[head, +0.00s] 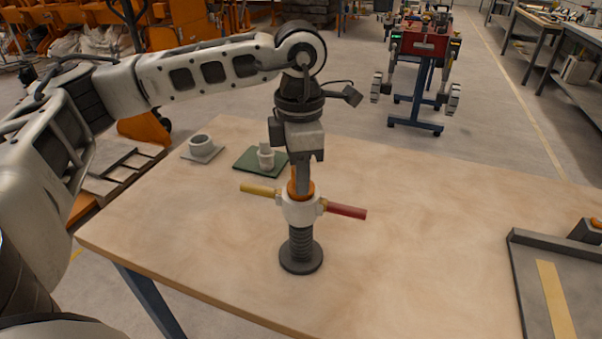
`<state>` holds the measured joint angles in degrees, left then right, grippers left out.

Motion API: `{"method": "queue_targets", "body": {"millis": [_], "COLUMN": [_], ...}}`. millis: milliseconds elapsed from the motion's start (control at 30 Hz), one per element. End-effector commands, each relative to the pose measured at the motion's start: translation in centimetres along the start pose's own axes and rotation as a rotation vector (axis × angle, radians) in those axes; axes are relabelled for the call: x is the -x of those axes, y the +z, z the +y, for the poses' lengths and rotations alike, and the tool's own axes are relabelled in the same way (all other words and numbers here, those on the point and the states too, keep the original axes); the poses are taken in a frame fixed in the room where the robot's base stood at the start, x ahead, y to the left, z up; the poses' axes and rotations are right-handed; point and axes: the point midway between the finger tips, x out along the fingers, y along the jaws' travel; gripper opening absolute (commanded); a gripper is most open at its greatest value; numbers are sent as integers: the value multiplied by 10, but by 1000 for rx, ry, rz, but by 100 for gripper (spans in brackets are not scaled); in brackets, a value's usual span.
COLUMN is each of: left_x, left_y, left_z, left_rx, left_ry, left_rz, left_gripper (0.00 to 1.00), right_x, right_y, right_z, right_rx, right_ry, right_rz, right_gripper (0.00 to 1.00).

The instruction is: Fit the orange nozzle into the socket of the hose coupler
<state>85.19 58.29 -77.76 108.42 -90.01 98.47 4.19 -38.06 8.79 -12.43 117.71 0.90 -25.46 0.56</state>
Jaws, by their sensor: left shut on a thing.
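The orange nozzle (302,187) is held by my left gripper (302,178), which points straight down and is shut on it. The nozzle is upright at the top of the white hose coupler (301,209), and its lower part is hidden by the coupler's rim. I cannot tell how deep it sits in the socket. The coupler has a yellow handle (258,190) to the left and a red handle (345,209) to the right. It stands on a black ribbed hose (301,243) with a round base (301,260) on the table. My right gripper is out of view.
The wooden table (420,240) is mostly clear right of the coupler. At the back left are a green plate (246,163) with a white fitting (266,157) and a grey ring-shaped piece (201,145). A grey tray (525,285) with a yellow strip lies at the right edge.

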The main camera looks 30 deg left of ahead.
Motion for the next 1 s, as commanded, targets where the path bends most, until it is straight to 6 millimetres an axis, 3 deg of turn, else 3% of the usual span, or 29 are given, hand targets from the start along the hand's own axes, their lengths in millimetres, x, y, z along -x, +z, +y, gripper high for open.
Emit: {"method": "queue_targets", "body": {"millis": [167,200,267,667,767,1000], "left_x": [-4,-4,-3,5,19,72], "left_y": [0,0,0,1,1,2], "left_z": [0,0,0,0,0,0], "left_rx": [0,0,0,0,-1,-2], "left_ry": [0,0,0,1,1,2], "left_rz": [0,0,0,-1,-3,-4], "left_gripper": [5,33,50,50,50,50], "right_x": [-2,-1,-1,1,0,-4], "right_y": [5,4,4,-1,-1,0], "right_z": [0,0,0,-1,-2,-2], "right_rx": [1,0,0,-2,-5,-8], "right_ry": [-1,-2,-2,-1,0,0], "right_rz": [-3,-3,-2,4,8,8], "right_gripper": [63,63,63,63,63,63]}}
